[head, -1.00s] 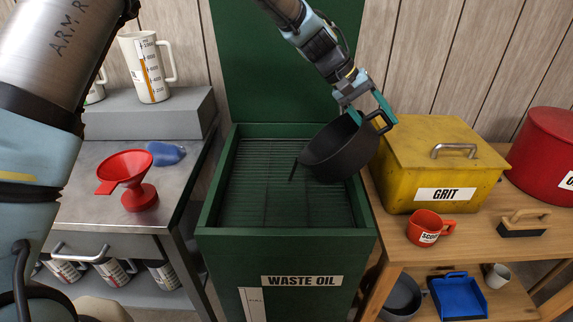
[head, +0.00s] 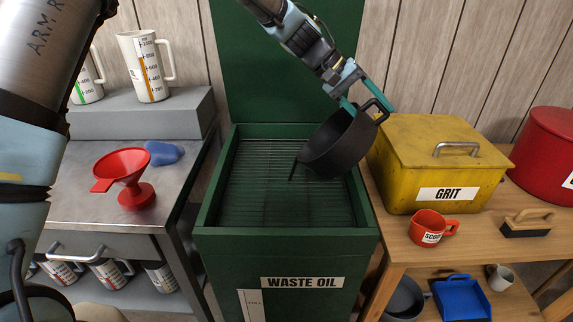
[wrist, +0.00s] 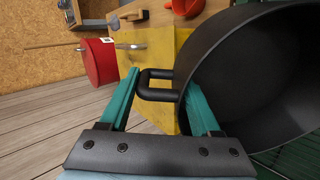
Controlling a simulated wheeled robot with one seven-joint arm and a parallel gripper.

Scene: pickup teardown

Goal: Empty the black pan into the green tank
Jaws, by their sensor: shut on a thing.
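The black pan (head: 338,150) hangs steeply tilted above the green tank (head: 285,248), over the right part of its slatted top, with its low side to the left. A thin dark shape (head: 294,170) sticks down from that low side; I cannot tell whether it is a handle or a stream. My gripper (head: 370,108) is shut on the pan at its upper handle end. In the wrist view the handle loop (wrist: 158,92) shows between my teal fingers. The visible inside of the pan (wrist: 270,75) looks dark and bare; part is cut off.
The yellow grit box (head: 435,165) stands close right of the tank on a wooden bench, with a red scoop (head: 432,228), a brush (head: 526,222) and a red pot (head: 548,165). A steel table at left holds a red funnel (head: 125,172), a blue cloth (head: 163,153) and jugs.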

